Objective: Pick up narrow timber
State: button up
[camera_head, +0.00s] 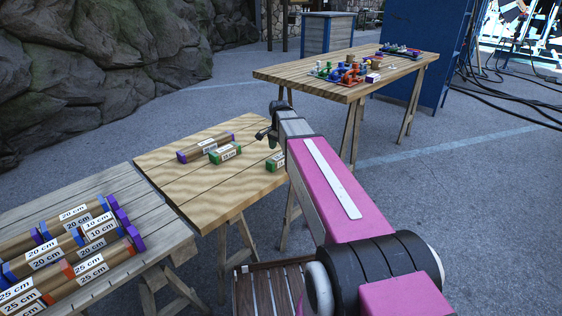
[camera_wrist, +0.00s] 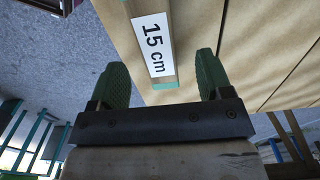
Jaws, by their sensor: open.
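My gripper (camera_head: 265,133) is open above the right side of the middle wooden table (camera_head: 165,172). In the wrist view my gripper (camera_wrist: 161,68) has one finger on each side of a timber labelled 15 cm (camera_wrist: 151,42) with a green end; I see no contact. A green-ended timber (camera_head: 275,161), partly hidden by my arm, lies at that table's right edge. Another green-ended timber (camera_head: 225,154) and a longer, slimmer-looking purple-ended timber (camera_head: 203,149) lie to its left. I cannot tell for certain which one is the narrow timber.
A grey plank table (camera_head: 175,243) at lower left holds several labelled timbers, marked 10, 20 and 25 cm. A farther table (camera_head: 300,76) carries small coloured parts. A slatted wooden piece (camera_head: 262,290) stands below my arm. Rocks are at upper left; cables lie at right.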

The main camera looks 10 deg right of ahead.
aim_at(280, 156)
jog(key=shift+s+f, duration=0.15)
jog(key=shift+f, duration=1.3)
jog(key=shift+s+f, duration=0.1)
jog(key=shift+f, duration=1.3)
jog(key=c, duration=1.1)
